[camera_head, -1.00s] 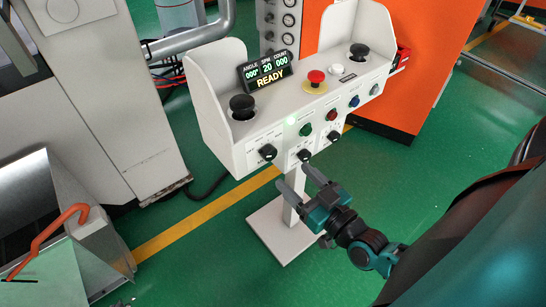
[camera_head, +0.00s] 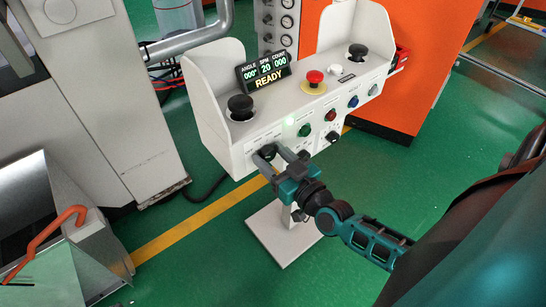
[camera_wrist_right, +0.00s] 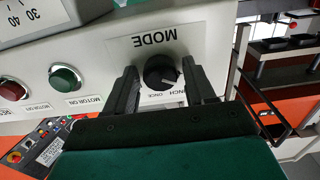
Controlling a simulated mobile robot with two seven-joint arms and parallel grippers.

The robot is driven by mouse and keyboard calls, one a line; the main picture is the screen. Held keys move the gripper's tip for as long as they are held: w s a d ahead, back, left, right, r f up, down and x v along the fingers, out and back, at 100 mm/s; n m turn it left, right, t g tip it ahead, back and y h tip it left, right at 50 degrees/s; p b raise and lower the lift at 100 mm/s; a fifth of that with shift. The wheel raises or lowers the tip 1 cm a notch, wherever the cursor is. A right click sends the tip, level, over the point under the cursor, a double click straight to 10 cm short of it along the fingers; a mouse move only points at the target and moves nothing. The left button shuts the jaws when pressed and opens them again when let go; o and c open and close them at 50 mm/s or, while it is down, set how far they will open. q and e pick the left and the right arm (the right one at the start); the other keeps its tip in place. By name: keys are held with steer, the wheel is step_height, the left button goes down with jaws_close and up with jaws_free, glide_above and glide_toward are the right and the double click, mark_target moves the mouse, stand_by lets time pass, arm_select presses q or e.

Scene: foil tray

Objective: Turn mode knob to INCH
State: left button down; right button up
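The black mode knob (camera_head: 267,151) sits at the left of the front face of a white control console (camera_head: 243,152). In the right wrist view, upside down, the knob (camera_wrist_right: 160,72) lies under the word MODE. The label beside it reads "NCH" and "ONCE", partly covered by a finger. A light mark shows on the knob's lower right, on the label side. My right gripper (camera_head: 273,158) is at the knob; its fingers (camera_wrist_right: 160,85) stand on either side of it, open, with narrow gaps visible. My left gripper is not in view.
A green MOTOR ON button (camera_wrist_right: 65,78) and a red button (camera_wrist_right: 13,90) are beside the knob. The console top carries a READY display (camera_head: 264,72), a red emergency button (camera_head: 315,77) and two black palm buttons. Green floor lies in front.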

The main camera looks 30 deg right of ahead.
steer(key=c, duration=0.8)
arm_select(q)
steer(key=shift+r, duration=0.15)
arm_select(e)
steer(key=shift+m, duration=0.7)
steer(key=shift+m+p, duration=0.55)
steer(key=shift+m, duration=1.95)
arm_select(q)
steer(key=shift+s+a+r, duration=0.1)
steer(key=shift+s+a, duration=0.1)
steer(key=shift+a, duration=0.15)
arm_select(e)
steer(key=shift+m, duration=0.6)
